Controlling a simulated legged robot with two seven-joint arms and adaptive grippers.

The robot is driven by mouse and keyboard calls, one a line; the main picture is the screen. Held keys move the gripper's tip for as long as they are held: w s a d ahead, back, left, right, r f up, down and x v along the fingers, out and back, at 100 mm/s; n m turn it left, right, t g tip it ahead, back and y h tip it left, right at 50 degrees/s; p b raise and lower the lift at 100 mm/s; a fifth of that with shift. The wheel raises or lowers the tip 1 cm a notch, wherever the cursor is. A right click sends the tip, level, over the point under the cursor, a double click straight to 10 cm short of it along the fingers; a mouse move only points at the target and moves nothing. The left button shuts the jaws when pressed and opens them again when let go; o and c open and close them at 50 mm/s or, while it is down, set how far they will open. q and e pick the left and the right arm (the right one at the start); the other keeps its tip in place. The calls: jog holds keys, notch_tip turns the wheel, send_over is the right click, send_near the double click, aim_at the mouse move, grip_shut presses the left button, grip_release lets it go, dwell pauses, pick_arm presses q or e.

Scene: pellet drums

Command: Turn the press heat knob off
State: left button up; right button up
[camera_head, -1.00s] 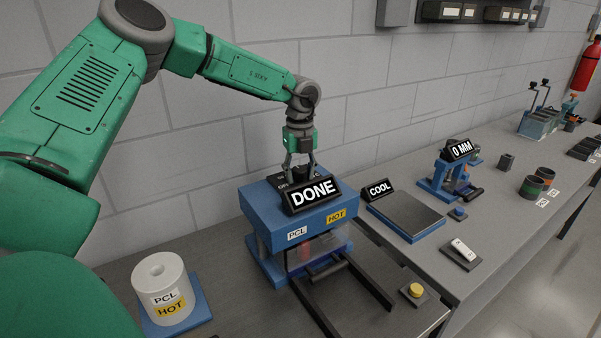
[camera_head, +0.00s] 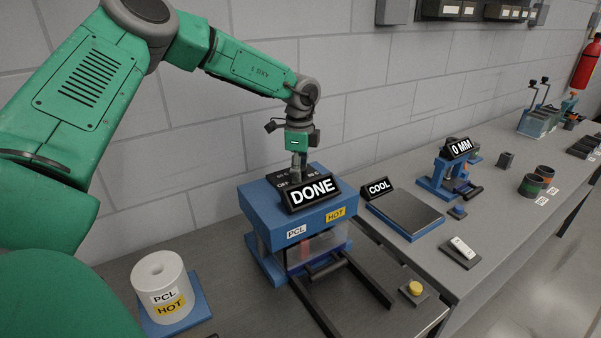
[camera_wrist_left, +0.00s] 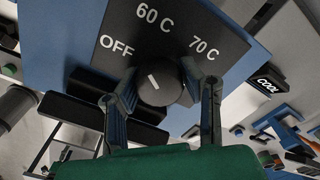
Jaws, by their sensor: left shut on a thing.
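The blue press (camera_head: 262,215) stands on the bench with a "DONE" sign (camera_head: 313,193) at its front top edge. Its heat knob (camera_wrist_left: 163,90) is a round dark knob on a black panel (camera_wrist_left: 180,25) marked OFF, 60 C and 70 C. The knob's white line slants up and left, roughly towards OFF. My left gripper (camera_wrist_left: 168,84) is shut on the knob, one finger on each side. In the head view my left gripper (camera_head: 298,168) is above the press, behind the sign, which hides the knob. My right gripper is in neither view.
A white PCL HOT drum (camera_head: 162,290) stands on a blue base left of the press. To the right are a "COOL" sign (camera_head: 378,188), a grey plate (camera_head: 407,212) and a yellow button (camera_head: 415,288). The wall (camera_head: 200,130) is close behind.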

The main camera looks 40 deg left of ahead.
pick_arm(q)
jog(key=n, duration=0.7)
jog(key=shift+w+a+r, duration=0.15)
jog(key=shift+w+r, duration=0.1)
dwell(0.3)
jog(key=o, duration=1.1)
jog(key=shift+o, duration=0.2)
jog(key=shift+f, duration=0.2)
jog(key=shift+s+a, duration=0.1)
notch_tip(320, 180, up, 12)
jog(key=shift+f, duration=0.15)
